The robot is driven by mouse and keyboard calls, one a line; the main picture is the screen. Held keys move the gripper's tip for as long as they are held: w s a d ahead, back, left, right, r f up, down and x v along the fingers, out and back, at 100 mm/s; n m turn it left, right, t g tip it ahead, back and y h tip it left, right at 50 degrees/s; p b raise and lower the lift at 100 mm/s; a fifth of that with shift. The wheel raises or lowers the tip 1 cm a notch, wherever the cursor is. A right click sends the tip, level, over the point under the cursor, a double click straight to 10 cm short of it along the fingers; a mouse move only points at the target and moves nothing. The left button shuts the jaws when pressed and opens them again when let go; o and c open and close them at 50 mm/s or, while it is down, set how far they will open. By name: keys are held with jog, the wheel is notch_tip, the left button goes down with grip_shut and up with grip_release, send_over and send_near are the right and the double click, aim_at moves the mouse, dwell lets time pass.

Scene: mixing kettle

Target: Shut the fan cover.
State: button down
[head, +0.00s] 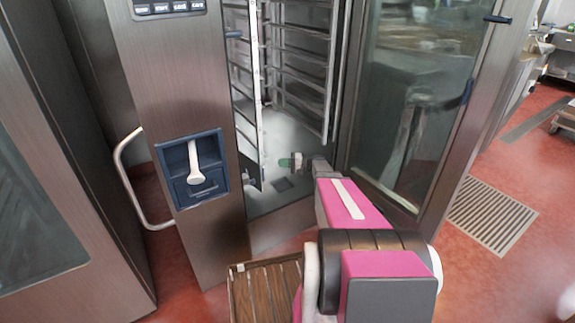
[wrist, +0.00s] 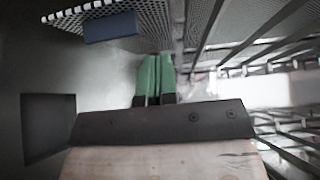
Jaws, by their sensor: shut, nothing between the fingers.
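The fan cover appears to be the perforated metal panel (wrist: 155,14) at the top of the wrist view, with a blue block (wrist: 112,28) on its lower edge. Its hinge side and how far it stands open cannot be told. My gripper (wrist: 155,76) has its green fingertips together and empty, below and right of the blue block in that picture, with no clear contact. In the head view my gripper (head: 290,162) is inside the oven chamber, low down, at the end of my outstretched pink arm. I cannot make out the cover clearly there.
Wire rack rails (head: 298,60) fill the chamber behind and above my gripper. The open glass door (head: 415,100) stands to the right of my arm. A floor grate (head: 490,215) lies at right.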

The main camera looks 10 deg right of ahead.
jog(key=a, duration=0.8)
jog(key=shift+s+a, duration=0.2)
jog(key=shift+s, duration=0.15)
jog(key=s+a, duration=0.1)
jog(key=a, duration=0.2)
jog(key=s+a, duration=0.1)
jog(key=shift+s+a, duration=0.35)
jog(key=shift+d, duration=0.1)
